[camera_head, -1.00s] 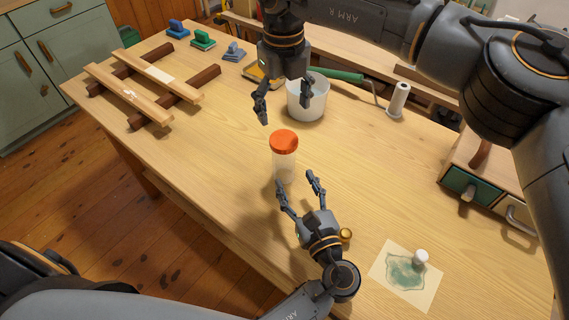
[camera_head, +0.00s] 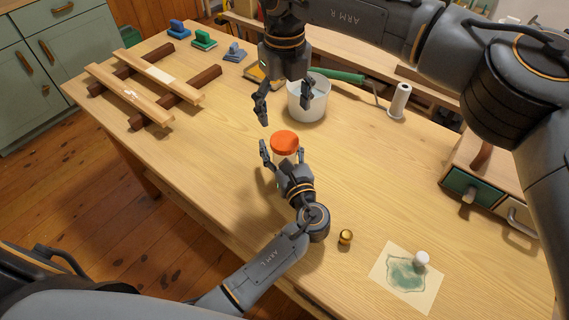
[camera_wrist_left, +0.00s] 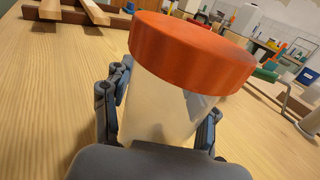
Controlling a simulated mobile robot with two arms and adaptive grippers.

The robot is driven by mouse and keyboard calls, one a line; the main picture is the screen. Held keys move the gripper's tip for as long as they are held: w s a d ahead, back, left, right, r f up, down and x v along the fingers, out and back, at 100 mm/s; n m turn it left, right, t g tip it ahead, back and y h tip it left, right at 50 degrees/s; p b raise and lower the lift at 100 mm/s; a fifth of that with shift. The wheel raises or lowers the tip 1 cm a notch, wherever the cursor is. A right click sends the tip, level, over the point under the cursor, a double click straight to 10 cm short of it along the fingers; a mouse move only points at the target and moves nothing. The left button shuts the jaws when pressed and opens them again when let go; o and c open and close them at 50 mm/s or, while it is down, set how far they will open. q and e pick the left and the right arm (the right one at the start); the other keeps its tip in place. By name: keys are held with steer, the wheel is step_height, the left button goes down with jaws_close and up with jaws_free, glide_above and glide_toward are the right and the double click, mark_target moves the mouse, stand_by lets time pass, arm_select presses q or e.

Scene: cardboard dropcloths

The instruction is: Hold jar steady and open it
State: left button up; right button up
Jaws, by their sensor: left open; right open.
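The jar has an orange lid (camera_head: 284,141) and a clear, whitish body; it stands upright on the table. In the left wrist view the lid (camera_wrist_left: 192,50) fills the top, with the jar body (camera_wrist_left: 165,105) below it. My left gripper (camera_head: 283,151) is open, with its fingers on either side of the jar body below the lid; I cannot tell whether they touch it. In the head view it hides most of the body. My right gripper (camera_head: 285,108) is open and empty, pointing down above and behind the lid, apart from it.
A white bucket (camera_head: 307,103) stands close behind the jar. A wooden rack (camera_head: 150,85) lies at the left. A brass knob-like piece (camera_head: 345,237) and a stained paper (camera_head: 398,283) with a white-topped item (camera_head: 421,258) are at the front right. The table left of the jar is clear.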

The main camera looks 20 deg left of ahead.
arm_select(q)
jaws_close()
stand_by(0.8)
